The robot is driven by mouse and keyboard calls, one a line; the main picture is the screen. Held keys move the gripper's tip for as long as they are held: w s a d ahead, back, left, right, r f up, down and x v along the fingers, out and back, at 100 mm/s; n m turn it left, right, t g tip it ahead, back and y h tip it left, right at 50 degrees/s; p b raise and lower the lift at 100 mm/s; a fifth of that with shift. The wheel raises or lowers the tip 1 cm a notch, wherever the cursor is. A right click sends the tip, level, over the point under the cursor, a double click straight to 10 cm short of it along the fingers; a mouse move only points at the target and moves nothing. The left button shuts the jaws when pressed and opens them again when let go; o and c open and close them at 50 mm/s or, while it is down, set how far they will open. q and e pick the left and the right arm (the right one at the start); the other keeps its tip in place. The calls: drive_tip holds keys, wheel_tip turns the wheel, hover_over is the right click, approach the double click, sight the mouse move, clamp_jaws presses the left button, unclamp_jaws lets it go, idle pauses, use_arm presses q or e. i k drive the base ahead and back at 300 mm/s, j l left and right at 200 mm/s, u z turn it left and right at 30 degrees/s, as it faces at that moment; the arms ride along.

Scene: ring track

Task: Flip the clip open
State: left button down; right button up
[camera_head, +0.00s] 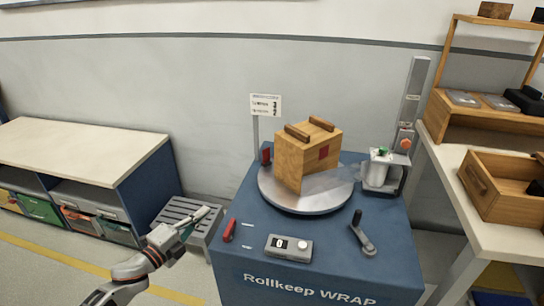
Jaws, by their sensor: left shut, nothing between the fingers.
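A small red clip-like piece (266,153) stands at the back left rim of the round silver turntable (306,207). Another red piece (229,230) lies at the left front of the blue wrapping machine's top (262,221). I cannot tell which is the clip, or whether either is open. A wooden box (290,165) with two bars on top sits on the turntable. My left gripper (204,214) is shut and empty, left of the machine and apart from both red pieces. My right gripper is not in view.
A film roll (380,170) stands in a holder at the right, with clear film towards the box. A counter box (289,247) and a dark crank handle (362,234) are at the front. A grey slatted stand (177,209) is near my left gripper. Wooden shelving is at the right.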

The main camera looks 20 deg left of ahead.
sight(266, 152)
drive_tip(key=i+l, duration=0.15)
drive_tip(key=i, duration=0.25)
drive_tip(key=i+l, duration=0.2)
drive_tip(key=i, duration=0.25)
